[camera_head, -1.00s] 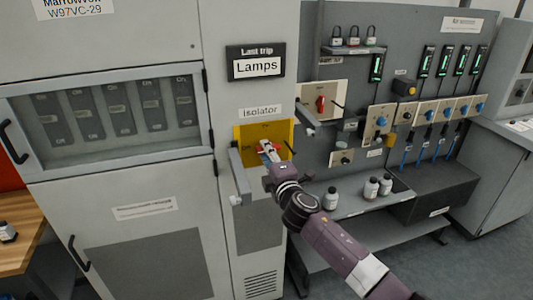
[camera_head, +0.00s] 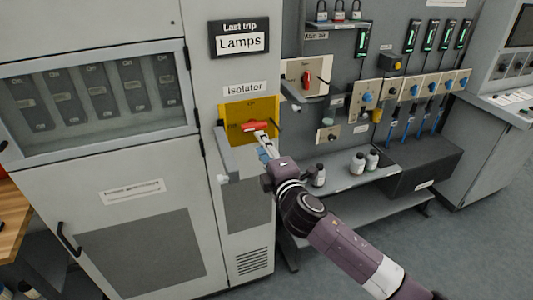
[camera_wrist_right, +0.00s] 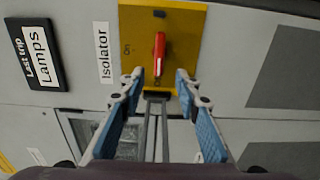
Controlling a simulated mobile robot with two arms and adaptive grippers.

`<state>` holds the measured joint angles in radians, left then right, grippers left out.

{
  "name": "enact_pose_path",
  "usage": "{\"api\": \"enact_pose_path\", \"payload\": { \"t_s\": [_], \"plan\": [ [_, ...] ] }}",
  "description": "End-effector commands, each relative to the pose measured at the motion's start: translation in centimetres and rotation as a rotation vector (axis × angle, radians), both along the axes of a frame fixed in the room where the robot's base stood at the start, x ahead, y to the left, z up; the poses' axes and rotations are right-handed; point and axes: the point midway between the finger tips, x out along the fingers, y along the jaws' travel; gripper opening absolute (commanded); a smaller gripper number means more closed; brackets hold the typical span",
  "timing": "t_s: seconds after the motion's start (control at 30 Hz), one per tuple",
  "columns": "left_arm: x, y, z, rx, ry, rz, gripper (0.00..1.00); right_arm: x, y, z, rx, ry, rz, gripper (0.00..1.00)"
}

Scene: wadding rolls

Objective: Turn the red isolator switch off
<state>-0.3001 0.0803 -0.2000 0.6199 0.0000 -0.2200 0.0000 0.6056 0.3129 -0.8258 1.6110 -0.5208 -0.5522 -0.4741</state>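The red isolator switch (camera_head: 256,126) is on a yellow plate (camera_head: 265,108) below the "Isolator" label. Its handle lies sideways, across the plate; "On" is marked at the plate's top side. In the right wrist view, the red handle (camera_wrist_right: 159,54) stands beyond and between my fingertips. My right gripper (camera_head: 264,142) is just in front of and below the handle. Its two blue-padded fingers (camera_wrist_right: 159,88) are spread apart with nothing between them, and it appears clear of the switch. My left gripper is not in view.
A grey open cover (camera_head: 224,155) juts out below and left of the plate. Another panel with a red switch (camera_head: 307,77) is to the right. Several small bottles stand on a shelf (camera_head: 345,182). Grey floor is free at lower right.

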Motion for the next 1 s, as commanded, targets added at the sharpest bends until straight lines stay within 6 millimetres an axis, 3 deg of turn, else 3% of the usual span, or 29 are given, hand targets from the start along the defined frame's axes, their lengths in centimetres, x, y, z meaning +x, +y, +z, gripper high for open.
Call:
{"api": "enact_pose_path", "payload": {
  "t_s": [0.3, 0.77, 0.87, 0.97, 1.0],
  "plan": [
    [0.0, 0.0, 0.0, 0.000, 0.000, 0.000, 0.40, -3.1, -1.0, 0.0, 0.000, 0.000, 0.000, 0.30],
    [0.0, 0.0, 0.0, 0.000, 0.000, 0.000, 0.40, -3.3, -1.3, -0.6, 0.004, 0.013, -0.004, 0.30],
    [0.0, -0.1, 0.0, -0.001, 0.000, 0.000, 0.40, -2.9, -2.2, -3.6, 0.031, 0.073, -0.025, 0.30],
    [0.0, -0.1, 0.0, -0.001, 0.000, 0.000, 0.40, -2.6, -4.1, -9.3, 0.087, 0.188, -0.068, 0.30],
    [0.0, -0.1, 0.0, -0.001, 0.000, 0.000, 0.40, -2.8, -4.9, -12.2, 0.118, 0.245, -0.089, 0.30]
  ]
}}
